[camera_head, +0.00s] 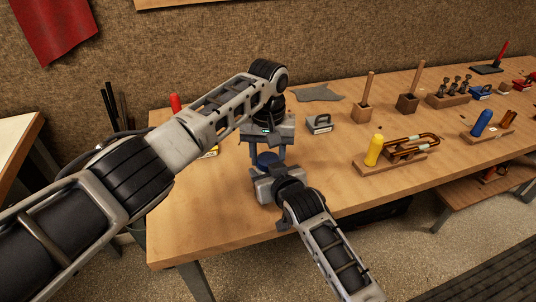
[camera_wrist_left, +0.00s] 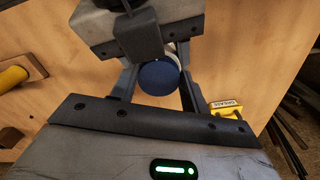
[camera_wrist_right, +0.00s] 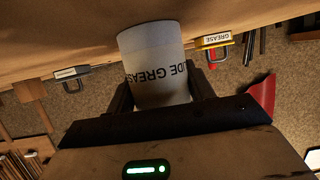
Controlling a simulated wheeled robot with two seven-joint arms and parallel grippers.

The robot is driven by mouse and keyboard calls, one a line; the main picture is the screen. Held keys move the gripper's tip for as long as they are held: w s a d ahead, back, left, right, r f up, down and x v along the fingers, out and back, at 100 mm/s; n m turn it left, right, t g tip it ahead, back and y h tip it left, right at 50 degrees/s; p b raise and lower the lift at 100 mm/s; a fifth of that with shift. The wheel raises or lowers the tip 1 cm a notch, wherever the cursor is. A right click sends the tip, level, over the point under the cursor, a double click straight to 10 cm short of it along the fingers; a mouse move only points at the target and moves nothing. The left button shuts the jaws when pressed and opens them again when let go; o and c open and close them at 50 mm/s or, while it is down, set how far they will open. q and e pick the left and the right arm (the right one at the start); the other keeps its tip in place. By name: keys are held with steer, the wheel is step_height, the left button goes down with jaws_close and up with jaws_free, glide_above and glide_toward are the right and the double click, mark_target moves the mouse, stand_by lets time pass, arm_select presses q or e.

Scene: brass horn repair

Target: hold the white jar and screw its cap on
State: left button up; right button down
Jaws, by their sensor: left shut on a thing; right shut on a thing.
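The blue cap (camera_wrist_left: 158,78) is round and sits between the fingers of my left gripper (camera_wrist_left: 159,82), which is shut on it. It also shows in the head view (camera_head: 267,159), below the left gripper and above the right one. The white jar (camera_wrist_right: 155,60) has black lettering ending in "GREAS". My right gripper (camera_wrist_right: 160,95) is shut on it from the side. A sliver of white rim shows beside the cap in the left wrist view. The jar is hidden in the head view. I cannot tell whether cap and jar are threaded together.
Farther right are a yellow-handled tool (camera_head: 374,150) and wooden blocks with handles. The table's front left is clear.

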arm_select(q)
steer(key=o, duration=1)
steer(key=shift+r, duration=2.3)
